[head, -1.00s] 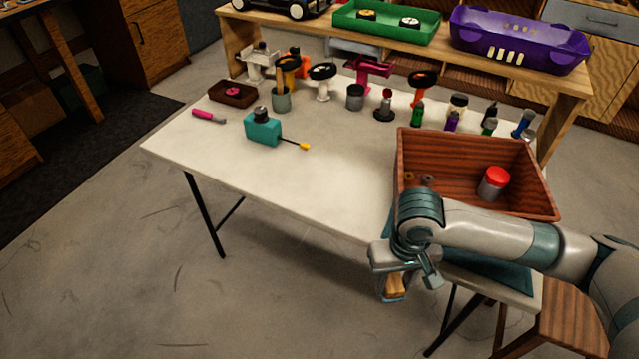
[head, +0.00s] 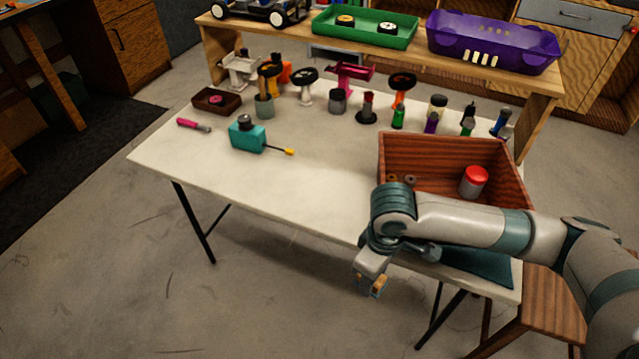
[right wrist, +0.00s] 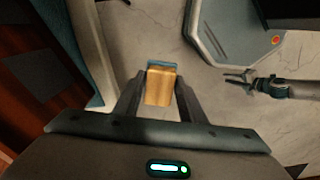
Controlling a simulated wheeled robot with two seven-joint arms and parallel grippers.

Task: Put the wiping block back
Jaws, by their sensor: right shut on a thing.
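The wiping block (right wrist: 161,86) is a small wooden block with a blue-grey face at its far end. In the right wrist view it sits between the two fingers of my right gripper (right wrist: 160,95), which is shut on it. In the head view the block (head: 379,285) hangs below my right gripper (head: 372,272), just off the table's front edge, above the floor. My left gripper is not in the head view; an open gripper (right wrist: 240,80) at the right of the right wrist view appears to be my left one, empty and over the floor.
A wooden bin (head: 438,150) with a red-capped jar (head: 473,181) stands on the table's right side. A teal mat (head: 480,267) lies in front of it, partly behind my arm. A teal device (head: 247,138) sits at left. The table's (head: 300,190) front middle is clear. A wooden stool (head: 555,305) stands at lower right.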

